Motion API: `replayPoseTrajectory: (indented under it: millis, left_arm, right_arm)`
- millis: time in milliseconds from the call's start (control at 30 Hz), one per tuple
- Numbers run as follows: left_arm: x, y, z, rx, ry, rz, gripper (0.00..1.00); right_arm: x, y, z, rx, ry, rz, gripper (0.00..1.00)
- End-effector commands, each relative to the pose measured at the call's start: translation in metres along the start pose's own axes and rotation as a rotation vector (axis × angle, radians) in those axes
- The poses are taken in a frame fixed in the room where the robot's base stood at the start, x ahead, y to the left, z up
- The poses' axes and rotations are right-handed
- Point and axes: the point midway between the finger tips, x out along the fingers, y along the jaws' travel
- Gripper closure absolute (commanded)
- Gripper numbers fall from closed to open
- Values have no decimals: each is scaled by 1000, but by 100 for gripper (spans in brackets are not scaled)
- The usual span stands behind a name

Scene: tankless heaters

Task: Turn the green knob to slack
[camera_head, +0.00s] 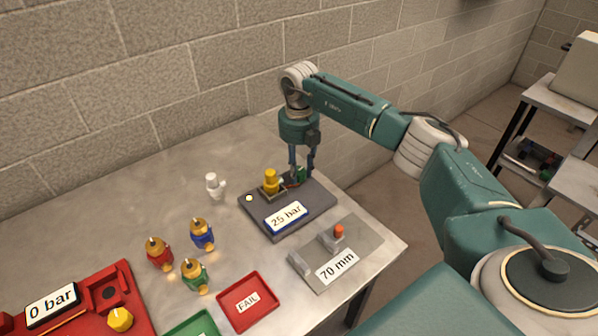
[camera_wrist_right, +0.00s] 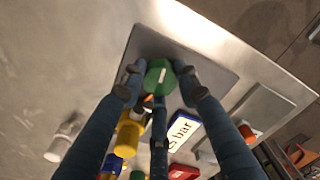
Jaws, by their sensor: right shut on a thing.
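The green knob (camera_wrist_right: 159,77) is round and sits on the dark plate of the 25 bar station (camera_head: 256,228). My right gripper (camera_wrist_right: 160,84) points down over it, with its fingers closed around the knob's sides. In the head view the green knob (camera_head: 301,174) is mostly hidden by my right gripper (camera_head: 300,176). A yellow-topped fitting (camera_head: 270,182) stands just left of it. The display (camera_head: 286,217) on the plate's front reads 25 bar. My left gripper is not in view.
A grey 70 mm gauge (camera_head: 337,266) stands at the table's right edge. Red, blue and green brass-topped parts (camera_head: 195,276), a white fitting (camera_head: 214,186), a red FAIL tray (camera_head: 230,311) and a red 0 bar unit (camera_head: 88,318) lie left. A block wall runs behind.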

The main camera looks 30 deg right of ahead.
Motion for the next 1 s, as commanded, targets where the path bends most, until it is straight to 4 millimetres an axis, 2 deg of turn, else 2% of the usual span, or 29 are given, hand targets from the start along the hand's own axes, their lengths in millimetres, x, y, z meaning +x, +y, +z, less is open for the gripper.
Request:
replayPoseTrajectory:
  millis: [1000]
  left_arm:
    - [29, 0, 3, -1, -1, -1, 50]
  right_arm:
    - [2, -2, -1, -959, 6, 2, 95]
